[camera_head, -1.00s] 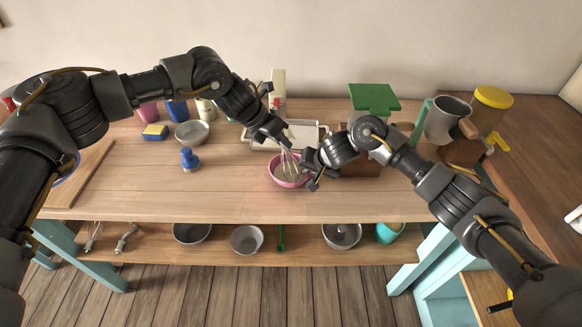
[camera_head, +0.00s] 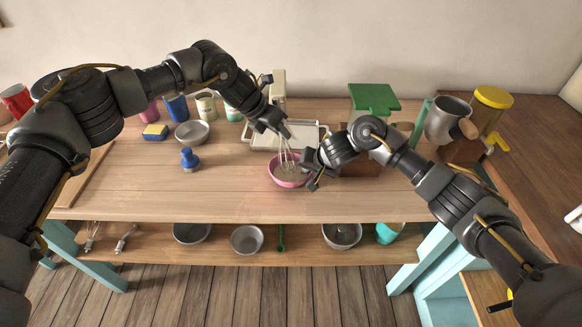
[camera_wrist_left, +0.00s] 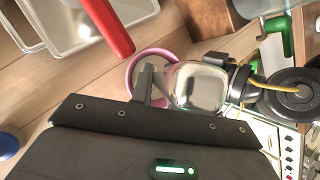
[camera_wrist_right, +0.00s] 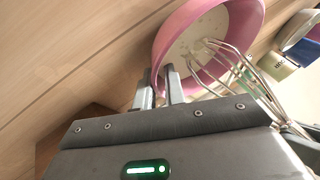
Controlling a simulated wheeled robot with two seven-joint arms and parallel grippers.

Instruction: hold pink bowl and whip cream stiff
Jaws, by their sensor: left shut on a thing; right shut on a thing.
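The pink bowl (camera_head: 292,183) stands on the table, in front of the white tray. The right wrist view shows the pink bowl (camera_wrist_right: 240,25) close up, with pale cream (camera_wrist_right: 185,45) inside; its stiffness I cannot tell. My right gripper (camera_head: 311,166) is shut on the bowl's rim at its right side. In the right wrist view, my right gripper's fingers (camera_wrist_right: 160,88) meet the rim. My left gripper (camera_head: 279,132) is shut on the wire whisk (camera_head: 286,155) above the bowl. The whisk's wires (camera_wrist_right: 225,70) reach down into the bowl. The grip on its handle is hidden.
A white tray (camera_head: 257,143) lies behind the bowl, and a green-topped stand (camera_head: 374,97) is right of it. A blue stamp-like object (camera_head: 190,160), metal bowl (camera_head: 192,133) and yellow-blue sponge (camera_head: 155,131) stand left. Table front is clear. A lower shelf holds bowls (camera_head: 247,239).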

